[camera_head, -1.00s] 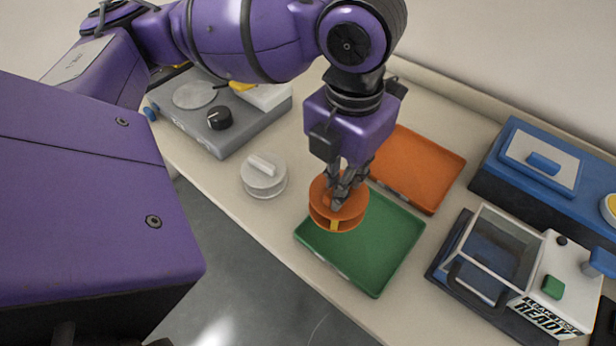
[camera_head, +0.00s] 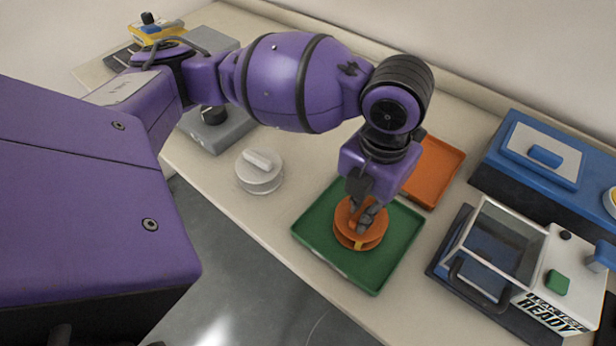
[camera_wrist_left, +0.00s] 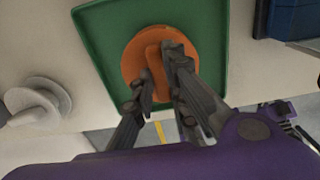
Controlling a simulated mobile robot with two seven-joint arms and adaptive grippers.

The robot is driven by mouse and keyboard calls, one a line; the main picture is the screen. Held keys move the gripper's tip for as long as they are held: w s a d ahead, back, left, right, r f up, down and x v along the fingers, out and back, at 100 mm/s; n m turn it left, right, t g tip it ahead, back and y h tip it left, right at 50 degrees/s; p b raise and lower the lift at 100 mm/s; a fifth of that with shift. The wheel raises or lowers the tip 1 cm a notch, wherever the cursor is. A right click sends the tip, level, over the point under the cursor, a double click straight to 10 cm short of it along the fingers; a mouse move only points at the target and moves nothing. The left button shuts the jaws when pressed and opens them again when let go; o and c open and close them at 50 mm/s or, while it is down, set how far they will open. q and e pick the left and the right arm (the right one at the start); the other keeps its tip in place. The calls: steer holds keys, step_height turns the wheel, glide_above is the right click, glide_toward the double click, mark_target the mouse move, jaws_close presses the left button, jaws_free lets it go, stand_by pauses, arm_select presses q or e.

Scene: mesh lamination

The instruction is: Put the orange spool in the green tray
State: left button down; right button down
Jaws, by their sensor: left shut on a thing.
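The orange spool (camera_head: 358,226) is at the middle of the green tray (camera_head: 321,244) in the head view. It looks upright, at or very near the tray floor; I cannot tell whether it touches. My left gripper (camera_head: 364,218) comes down from above and is shut on the spool's raised top grip. In the left wrist view, the spool (camera_wrist_left: 138,68) shows inside the outline of the green tray (camera_wrist_left: 101,39), with the fingers of my left gripper (camera_wrist_left: 160,85) on both sides of its grip. My right gripper is not in view.
A grey-white spool (camera_head: 259,172) stands left of the green tray. An orange tray (camera_head: 438,172) lies behind it. A leak test device (camera_head: 520,262) with a clear lid stands to the right, a blue machine (camera_head: 550,160) behind that. A grey device (camera_head: 215,128) is at back left.

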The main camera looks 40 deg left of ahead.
arm_select(q)
steer(key=shift+f, duration=0.15)
steer(key=c, duration=1.7)
jaws_free()
steer(key=shift+c, duration=0.2)
step_height(320, 180, up, 12)
steer(key=p, duration=0.2)
steer(key=shift+r, duration=0.2)
